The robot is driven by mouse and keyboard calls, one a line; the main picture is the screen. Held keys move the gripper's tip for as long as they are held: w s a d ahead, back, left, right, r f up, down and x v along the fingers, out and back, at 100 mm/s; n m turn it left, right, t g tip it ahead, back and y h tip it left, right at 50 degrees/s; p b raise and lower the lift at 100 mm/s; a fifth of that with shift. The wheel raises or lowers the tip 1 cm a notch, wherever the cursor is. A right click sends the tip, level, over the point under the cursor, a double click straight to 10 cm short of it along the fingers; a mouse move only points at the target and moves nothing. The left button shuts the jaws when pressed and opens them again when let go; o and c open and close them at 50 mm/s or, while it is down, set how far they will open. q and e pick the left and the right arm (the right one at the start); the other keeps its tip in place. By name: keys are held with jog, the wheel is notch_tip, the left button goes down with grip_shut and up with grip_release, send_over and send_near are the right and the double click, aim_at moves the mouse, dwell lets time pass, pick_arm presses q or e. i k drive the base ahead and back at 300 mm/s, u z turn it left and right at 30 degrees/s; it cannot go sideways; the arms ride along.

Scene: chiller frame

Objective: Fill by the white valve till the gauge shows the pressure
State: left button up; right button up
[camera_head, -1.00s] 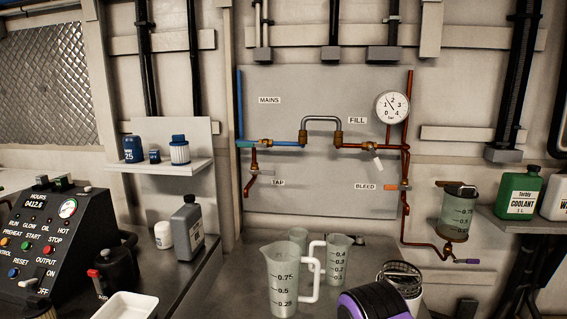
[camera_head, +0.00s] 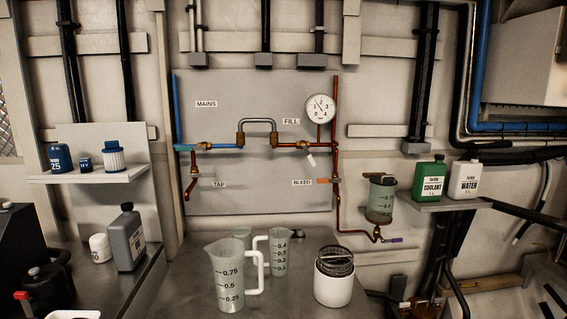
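The white valve handle (camera_head: 311,160) hangs slanted below the copper FILL pipe on the grey wall panel (camera_head: 225,195). The round white gauge (camera_head: 320,108) sits above it on the right of the panel. Its thin needle seems to lean to the upper left; the exact reading is too small to tell. A looped hose (camera_head: 257,122) joins the blue MAINS pipe (camera_head: 225,146) to the copper pipe (camera_head: 288,145). A FILL label (camera_head: 291,121) is above the valve. Neither of my grippers is in view.
An orange BLEED handle (camera_head: 323,181) and a red TAP handle (camera_head: 188,190) are lower on the panel. On the bench stand measuring jugs (camera_head: 229,278) and a white canister (camera_head: 333,288). Bottles stand on the right shelf (camera_head: 448,204).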

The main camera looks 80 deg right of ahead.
aim_at(309, 156)
jog(key=k, duration=1.15)
jog(key=z, duration=1.65)
